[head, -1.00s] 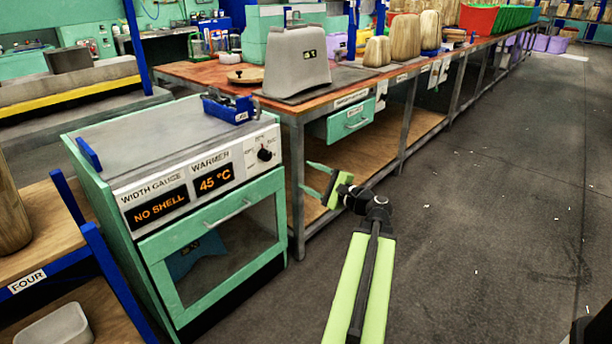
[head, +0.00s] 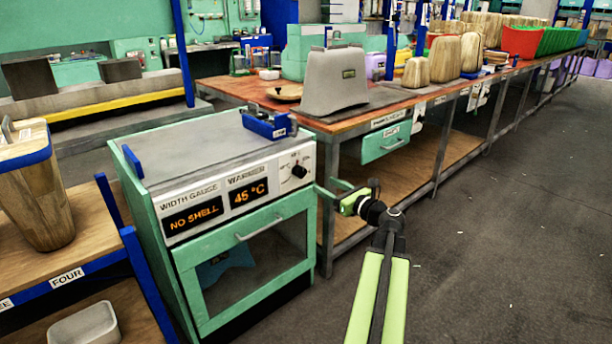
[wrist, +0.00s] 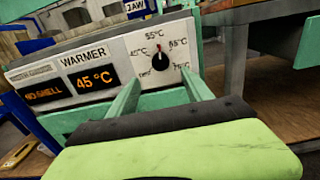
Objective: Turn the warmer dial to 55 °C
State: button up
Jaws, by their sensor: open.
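The warmer dial (head: 299,171) is a small black knob on the white front panel of the green machine. In the wrist view the dial (wrist: 160,62) has a small red mark at its top, and temperature labels stand around it. The warmer display (head: 248,193) reads 45 °C in orange; it also shows in the wrist view (wrist: 96,79). My gripper (head: 327,187) is open and empty, just right of and slightly below the dial in the head view. In the wrist view its two green fingers (wrist: 162,82) point toward the panel, one on each side below the dial, with no contact visible.
The width gauge display (head: 193,215) reads NO SHELL. A green oven door with a handle (head: 260,227) lies below the panel. A blue jaw block (head: 268,125) sits on the machine top. A workbench with a green drawer (head: 386,143) stands behind my gripper. Open floor lies right.

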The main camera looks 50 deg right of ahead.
aim_at(303, 173)
jog(key=w, duration=1)
jog(key=shift+w+d, duration=0.4)
grip_shut()
jog(key=shift+n, duration=0.8)
grip_release()
